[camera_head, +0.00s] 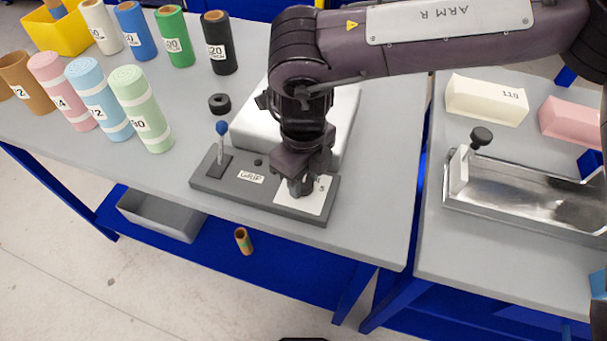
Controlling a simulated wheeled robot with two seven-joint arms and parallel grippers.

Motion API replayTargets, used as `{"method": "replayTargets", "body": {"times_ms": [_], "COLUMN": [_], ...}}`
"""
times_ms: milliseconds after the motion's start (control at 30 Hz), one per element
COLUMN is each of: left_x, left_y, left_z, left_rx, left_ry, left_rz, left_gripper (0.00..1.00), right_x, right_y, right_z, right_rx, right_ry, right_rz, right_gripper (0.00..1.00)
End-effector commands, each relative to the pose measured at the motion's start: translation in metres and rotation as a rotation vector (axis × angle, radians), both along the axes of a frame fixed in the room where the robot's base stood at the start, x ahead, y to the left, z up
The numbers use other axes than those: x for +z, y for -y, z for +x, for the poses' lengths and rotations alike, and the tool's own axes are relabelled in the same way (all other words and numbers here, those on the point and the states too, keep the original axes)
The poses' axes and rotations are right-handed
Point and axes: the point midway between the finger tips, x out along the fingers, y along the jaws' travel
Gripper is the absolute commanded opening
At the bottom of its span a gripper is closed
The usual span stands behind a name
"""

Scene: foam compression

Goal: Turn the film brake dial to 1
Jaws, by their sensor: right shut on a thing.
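The grey control panel (236,195) lies at the front edge of the left table. A white dial plate (314,204) with some printed figures is at its right end. The dial itself is mostly hidden under my right gripper (300,190), which points down over the plate and is shut on the dial. The number that the dial points to cannot be read. A blue-knobbed lever (221,140) stands at the panel's left end, beside a label reading "GRIP" (251,177). My left gripper is not in view.
A white machine block (345,125) stands behind the panel. Several rolls, such as the green roll (140,108), stand at the left. A black ring (219,103) lies behind the lever. A metal trough (520,195) and foam blocks, one white (486,101), are on the right table.

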Motion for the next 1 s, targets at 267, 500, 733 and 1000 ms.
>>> {"method": "replayTargets", "body": {"times_ms": [267, 500, 733, 1000], "left_x": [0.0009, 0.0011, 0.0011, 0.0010], "left_y": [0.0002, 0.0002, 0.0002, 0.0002], "left_z": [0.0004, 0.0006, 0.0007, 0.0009], "left_rx": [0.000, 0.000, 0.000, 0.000], "left_ry": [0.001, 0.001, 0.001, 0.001], "left_rz": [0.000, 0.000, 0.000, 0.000], "left_gripper": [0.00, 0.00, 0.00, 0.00], "right_x": [0.0009, 0.0011, 0.0015, 0.0015], "right_y": [-0.0002, -0.0004, -0.0005, -0.0004], "right_z": [0.0008, 0.0011, 0.0016, 0.0016], "right_rx": [0.260, 0.487, 0.703, 0.925], "right_ry": [0.002, 0.002, 0.004, 0.004], "right_rz": [0.001, 0.003, 0.002, 0.003], "right_gripper": [0.11, 0.11, 0.11, 0.11]}}
